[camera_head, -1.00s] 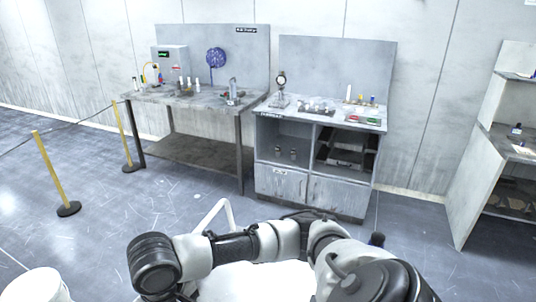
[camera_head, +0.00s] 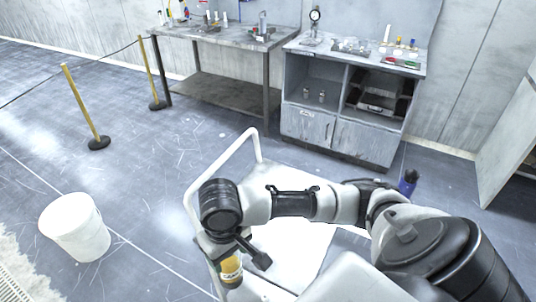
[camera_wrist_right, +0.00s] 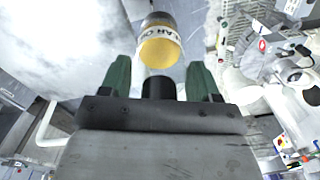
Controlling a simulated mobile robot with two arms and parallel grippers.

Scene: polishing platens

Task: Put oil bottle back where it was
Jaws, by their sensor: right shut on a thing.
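My right arm reaches across the head view from the lower right. Its gripper (camera_head: 240,252) points down at the lower left and is shut on the oil bottle (camera_head: 231,271), which has a yellow label. In the right wrist view, the bottle (camera_wrist_right: 159,45) shows its yellow part and a white band with dark lettering beyond the green fingers (camera_wrist_right: 158,82). The exact contact between fingers and bottle is hard to see. My left gripper is not in view.
A white bucket (camera_head: 75,232) stands on the floor at left. A workbench (camera_head: 215,35) and a grey cabinet (camera_head: 310,125) with small items on top stand at the back. Yellow barrier posts (camera_head: 82,103) stand at left. Open floor lies between.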

